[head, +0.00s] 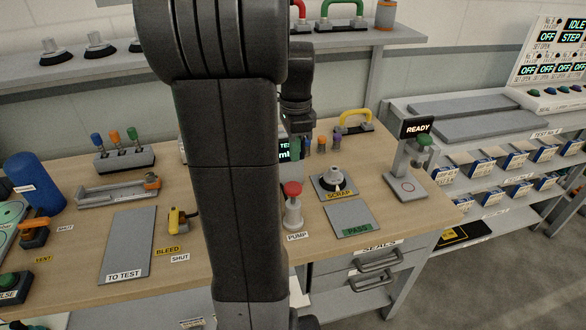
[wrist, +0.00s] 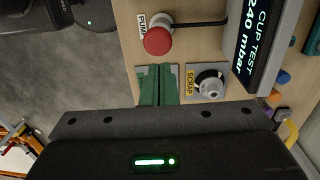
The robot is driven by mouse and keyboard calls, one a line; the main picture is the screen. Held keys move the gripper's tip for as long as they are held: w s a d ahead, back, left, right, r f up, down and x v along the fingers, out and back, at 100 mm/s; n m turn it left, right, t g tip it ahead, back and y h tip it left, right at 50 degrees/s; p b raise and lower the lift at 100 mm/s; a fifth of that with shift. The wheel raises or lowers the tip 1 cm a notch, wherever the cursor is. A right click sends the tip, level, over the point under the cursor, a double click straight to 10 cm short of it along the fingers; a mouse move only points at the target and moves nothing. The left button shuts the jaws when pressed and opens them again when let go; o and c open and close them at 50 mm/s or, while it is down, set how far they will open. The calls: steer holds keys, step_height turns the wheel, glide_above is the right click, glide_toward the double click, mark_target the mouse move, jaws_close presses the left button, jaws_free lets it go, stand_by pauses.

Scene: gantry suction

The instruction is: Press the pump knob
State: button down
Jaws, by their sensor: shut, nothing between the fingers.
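The red pump knob (head: 292,188) tops a pale pump post on the wooden bench, beside a PUMP label (head: 297,237). In the wrist view the round red knob (wrist: 158,40) sits just beyond the fingertips. My gripper (wrist: 156,68) has its green fingers together with nothing between them, apart from the knob in that picture.
A SCRAP plate (head: 320,190) holding a suction cup (head: 331,176) and a PASS plate (head: 350,219) lie right of the pump. A READY stand (head: 405,185) is farther right. A display (wrist: 250,50) reads CUP TEST 240 mbar. A dark cable runs from the pump to the display.

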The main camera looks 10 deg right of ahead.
steer(key=shift+w+r, duration=0.15)
steer(key=shift+r, duration=1.4)
steer(key=shift+f, duration=0.15)
